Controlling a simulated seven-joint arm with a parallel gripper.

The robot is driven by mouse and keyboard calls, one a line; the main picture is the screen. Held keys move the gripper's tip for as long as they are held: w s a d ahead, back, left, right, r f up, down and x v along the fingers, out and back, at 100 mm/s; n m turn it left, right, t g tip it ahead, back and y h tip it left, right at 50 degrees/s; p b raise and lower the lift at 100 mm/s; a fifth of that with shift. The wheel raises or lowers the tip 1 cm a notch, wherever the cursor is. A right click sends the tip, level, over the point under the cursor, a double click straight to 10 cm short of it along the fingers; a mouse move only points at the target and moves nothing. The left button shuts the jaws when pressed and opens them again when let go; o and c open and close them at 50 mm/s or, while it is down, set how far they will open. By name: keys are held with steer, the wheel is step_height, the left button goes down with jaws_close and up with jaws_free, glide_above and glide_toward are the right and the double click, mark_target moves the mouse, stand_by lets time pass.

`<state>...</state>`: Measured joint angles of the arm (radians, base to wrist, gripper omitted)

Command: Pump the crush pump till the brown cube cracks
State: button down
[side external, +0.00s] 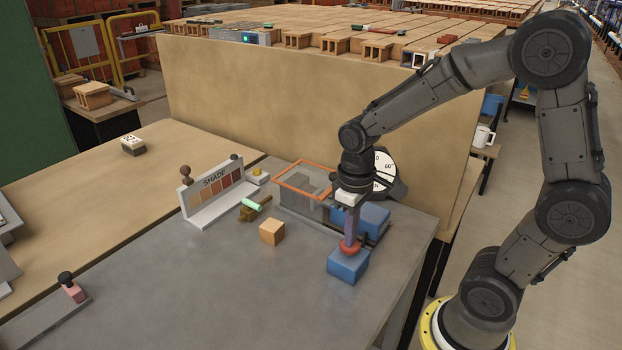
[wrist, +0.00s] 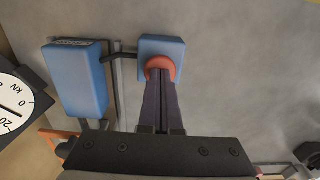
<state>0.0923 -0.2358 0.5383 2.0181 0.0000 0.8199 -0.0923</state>
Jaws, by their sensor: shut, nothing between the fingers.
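The crush pump has a blue block (side external: 348,267) with a red knob (side external: 349,249) on top. A larger blue box (side external: 368,217) stands behind it, beside an orange-rimmed clear chamber (side external: 303,180). My gripper (side external: 350,238) points down, shut and empty, with its fingertips at the red knob; I cannot tell whether they press it. The wrist view shows the fingertips (wrist: 160,75) over the knob and the blue block (wrist: 148,46). The round kN dial (wrist: 12,103) is partly in view. A light orange-brown cube (side external: 272,232) sits on the grey table; the chamber's contents are unclear.
A shade board (side external: 213,190) with coloured swatches stands left of the chamber. A green-handled tool (side external: 254,208) and a yellow button box (side external: 258,175) lie between them. A tan wall (side external: 290,110) rises behind.

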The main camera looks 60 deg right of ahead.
steer(key=shift+r, duration=2.95)
steer(key=shift+a+r, duration=0.1)
steer(key=shift+r, duration=0.2)
steer(key=s+a+r+t, duration=0.2)
steer(key=s+r+t, duration=0.3)
steer(key=s, duration=0.5)
steer(key=shift+s+a+r+t, duration=0.15)
steer(key=shift+s+r+t, duration=0.15)
